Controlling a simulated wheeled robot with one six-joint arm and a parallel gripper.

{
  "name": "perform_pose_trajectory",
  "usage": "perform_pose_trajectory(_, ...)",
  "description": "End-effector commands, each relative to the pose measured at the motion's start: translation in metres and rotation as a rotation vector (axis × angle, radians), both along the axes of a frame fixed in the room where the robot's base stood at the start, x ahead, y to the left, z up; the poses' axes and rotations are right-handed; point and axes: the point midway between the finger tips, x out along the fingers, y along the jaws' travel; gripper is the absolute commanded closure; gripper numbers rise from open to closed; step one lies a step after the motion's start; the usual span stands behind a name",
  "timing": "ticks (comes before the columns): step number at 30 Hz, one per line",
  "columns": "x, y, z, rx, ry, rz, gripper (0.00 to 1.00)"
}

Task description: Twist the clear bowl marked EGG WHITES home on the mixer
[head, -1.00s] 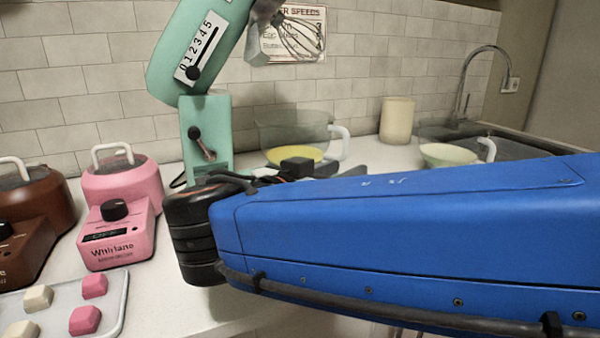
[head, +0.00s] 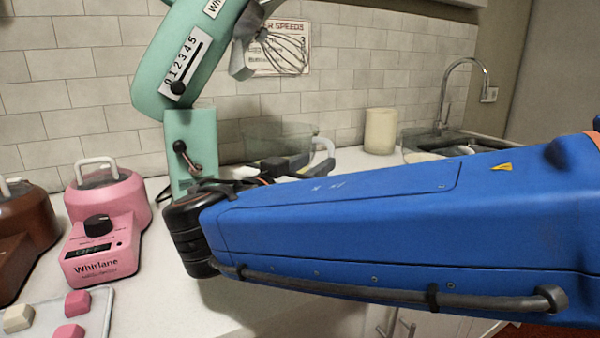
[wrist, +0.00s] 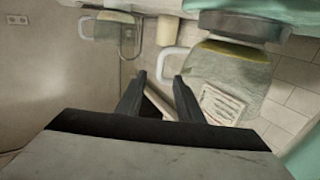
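The teal mixer (head: 190,150) stands on the counter with its head tilted up and a wire whisk (head: 285,50) raised. A clear bowl (head: 275,137) with a white handle (head: 326,152) is right of its column. In the wrist view, which looks upside down, this bowl (wrist: 230,80) holds something yellow. A second clear bowl (head: 420,137) is farther right, mostly behind my arm; it also shows in the wrist view (wrist: 103,28). No EGG WHITES marking is readable on either. My gripper (wrist: 159,78) is open and empty, its fingers apart, with the near bowl's handle beyond them.
A pink Whirlane machine (head: 105,240) and a brown one (head: 25,235) stand at the left, with a tray (head: 100,315) of pink and cream blocks in front. A cream canister (head: 381,131) and a sink tap (head: 465,80) are at the back right. A speeds card (head: 278,60) hangs on the wall.

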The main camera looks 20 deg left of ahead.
Motion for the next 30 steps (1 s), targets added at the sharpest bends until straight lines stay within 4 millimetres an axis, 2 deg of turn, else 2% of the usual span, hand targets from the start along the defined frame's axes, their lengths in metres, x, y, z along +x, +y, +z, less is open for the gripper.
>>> perform_pose_trajectory(9,0.051,-0.008,0.000,0.000,0.000,-0.002,0.66)
perform_pose_trajectory(15,0.072,-0.010,0.000,-0.001,-0.001,-0.002,0.66)
perform_pose_trajectory(21,0.080,-0.011,0.000,-0.001,0.000,0.000,0.66)
perform_pose_trajectory(29,0.080,-0.011,0.000,0.000,0.000,0.000,0.66)
perform_pose_trajectory(30,0.080,-0.011,0.000,0.000,0.000,0.000,0.76)
